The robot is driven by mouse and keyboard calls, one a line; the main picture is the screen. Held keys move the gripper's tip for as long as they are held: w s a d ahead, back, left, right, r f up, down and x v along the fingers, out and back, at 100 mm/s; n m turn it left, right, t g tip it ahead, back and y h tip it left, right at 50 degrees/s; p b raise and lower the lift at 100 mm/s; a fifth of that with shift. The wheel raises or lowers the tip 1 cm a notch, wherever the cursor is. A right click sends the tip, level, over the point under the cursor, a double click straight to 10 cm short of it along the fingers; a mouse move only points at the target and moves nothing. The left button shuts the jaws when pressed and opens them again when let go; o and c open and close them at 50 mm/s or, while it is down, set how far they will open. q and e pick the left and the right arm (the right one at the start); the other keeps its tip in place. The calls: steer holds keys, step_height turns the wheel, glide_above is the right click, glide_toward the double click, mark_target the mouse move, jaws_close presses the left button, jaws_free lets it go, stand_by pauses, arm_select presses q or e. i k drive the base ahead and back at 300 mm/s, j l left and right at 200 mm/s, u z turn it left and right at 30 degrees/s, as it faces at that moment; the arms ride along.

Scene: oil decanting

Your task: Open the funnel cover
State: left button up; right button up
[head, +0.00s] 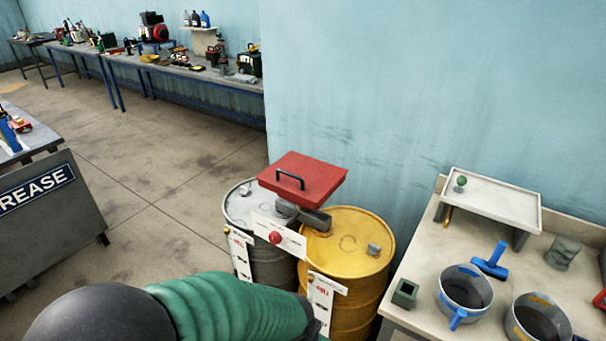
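The funnel cover is a red square lid (318,176) with a dark bar handle (289,180) near its left front side. It sits above the grey drum (241,205) and reaches over the edge of the yellow drum. It looks slightly tilted, and I cannot tell whether it is fully shut. The funnel under it is mostly hidden. A white plate with a red round knob (275,238) is just below it. My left arm's green sleeve crosses the bottom, well below the cover. No gripper fingers show.
The yellow drum (345,255) stands beside the grey one. A bench (415,265) at right holds a blue-handled pot (465,291), another pot (538,320), a blue tool (491,260) and a raised white tray (495,200).

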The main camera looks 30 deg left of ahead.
mark_target(307, 177)
steer(key=i+j+u, duration=0.1)
steer(key=i+j, duration=0.15)
steer(key=j, duration=0.2)
steer(key=i+j+u, duration=0.15)
steer(key=j, duration=0.35)
steer(key=i+j+u, duration=0.1)
steer(key=i+j, duration=0.25)
